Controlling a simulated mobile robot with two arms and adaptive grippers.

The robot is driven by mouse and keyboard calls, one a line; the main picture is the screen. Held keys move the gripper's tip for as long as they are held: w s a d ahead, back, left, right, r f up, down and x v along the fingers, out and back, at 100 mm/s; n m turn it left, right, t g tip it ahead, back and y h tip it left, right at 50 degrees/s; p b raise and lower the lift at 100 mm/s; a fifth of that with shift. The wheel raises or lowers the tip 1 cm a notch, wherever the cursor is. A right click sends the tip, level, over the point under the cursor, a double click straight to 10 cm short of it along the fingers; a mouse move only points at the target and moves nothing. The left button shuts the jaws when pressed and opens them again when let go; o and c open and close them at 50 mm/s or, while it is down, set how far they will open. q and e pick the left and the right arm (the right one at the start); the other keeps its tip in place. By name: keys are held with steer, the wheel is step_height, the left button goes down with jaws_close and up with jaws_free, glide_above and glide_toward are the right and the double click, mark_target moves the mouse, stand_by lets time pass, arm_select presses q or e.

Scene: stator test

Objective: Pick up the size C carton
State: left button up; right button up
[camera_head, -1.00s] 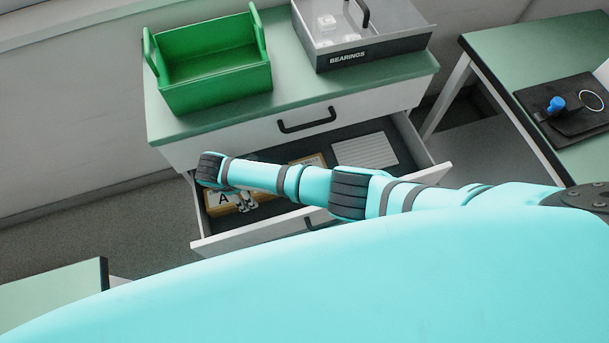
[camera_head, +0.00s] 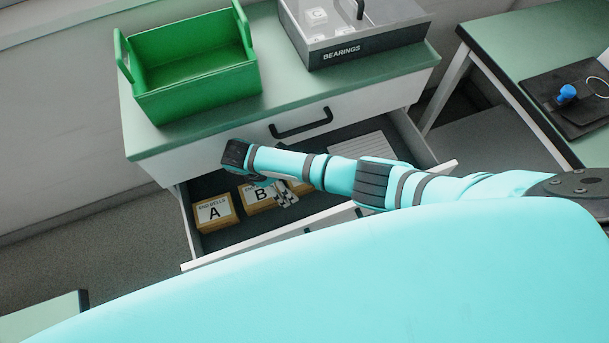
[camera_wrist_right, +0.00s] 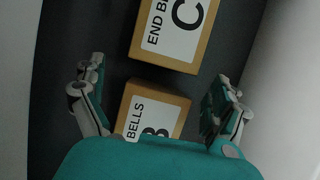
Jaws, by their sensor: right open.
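The size C carton (camera_wrist_right: 180,32) is a tan box with a white "END BELLS" label, at the top of the right wrist view, cut by its edge. In the head view, my right arm mostly hides it inside the open drawer. My right gripper (camera_wrist_right: 158,82) is open and empty. The B carton (camera_head: 257,198) also shows in the head view, beside the gripper (camera_head: 287,193). The A carton (camera_head: 214,212) sits left of it. My left gripper is out of view.
The open drawer's front panel (camera_head: 225,257) and side walls enclose the cartons. A pale ribbed pad (camera_head: 360,152) lies at the drawer's right. A green bin (camera_head: 195,85) and a grey BEARINGS box (camera_head: 385,42) stand on the cabinet top. Another table (camera_head: 540,60) is at the right.

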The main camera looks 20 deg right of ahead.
steer(key=d+p, duration=0.1)
steer(key=d, duration=0.4)
steer(key=shift+w+d+f, duration=0.1)
steer(key=shift+f, duration=0.4)
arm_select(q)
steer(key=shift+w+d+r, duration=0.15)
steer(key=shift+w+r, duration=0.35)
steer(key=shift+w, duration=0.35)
arm_select(e)
steer(key=shift+f, duration=0.1)
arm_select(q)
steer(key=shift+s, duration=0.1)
arm_select(e)
steer(key=c, duration=0.5)
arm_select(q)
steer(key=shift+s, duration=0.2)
arm_select(e)
steer(key=c, duration=1.2)
steer(key=shift+o, duration=0.2)
